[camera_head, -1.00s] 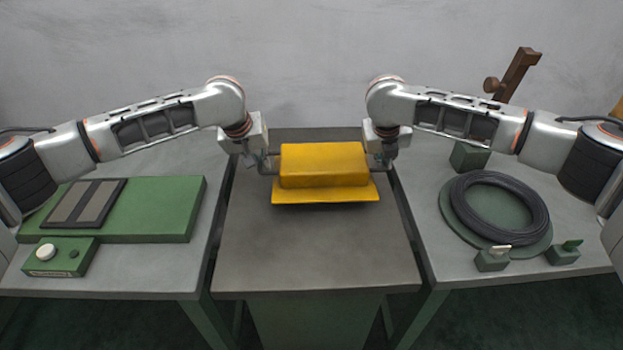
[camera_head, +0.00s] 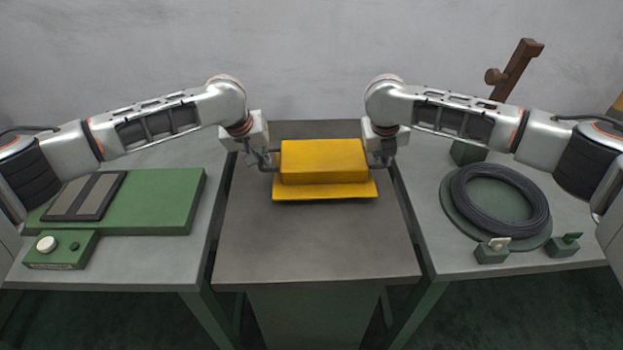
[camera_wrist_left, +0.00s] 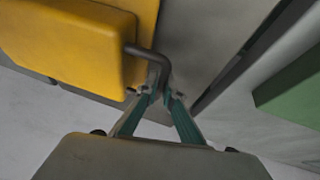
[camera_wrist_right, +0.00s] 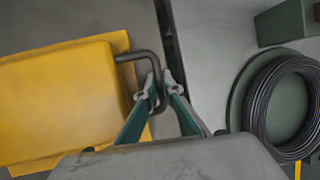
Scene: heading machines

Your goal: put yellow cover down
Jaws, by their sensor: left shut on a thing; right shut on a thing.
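The yellow cover (camera_head: 324,163) is a box shape with a flat flange and a dark bent handle at each end. It is at the back half of the middle table (camera_head: 318,245), level; whether it touches the top I cannot tell. My left gripper (camera_head: 262,161) is shut on the left handle, which shows in the left wrist view (camera_wrist_left: 150,54). My right gripper (camera_head: 385,160) is shut on the right handle, seen in the right wrist view (camera_wrist_right: 150,62). The cover also fills part of both the left wrist view (camera_wrist_left: 70,45) and the right wrist view (camera_wrist_right: 60,95).
The front of the middle table is bare. On the left table are a green plate (camera_head: 160,205) with a grey-striped panel (camera_head: 85,196) and a green button box (camera_head: 60,250). On the right table are a black wire coil (camera_head: 500,200), small green blocks (camera_head: 491,251) and a brown post (camera_head: 515,70).

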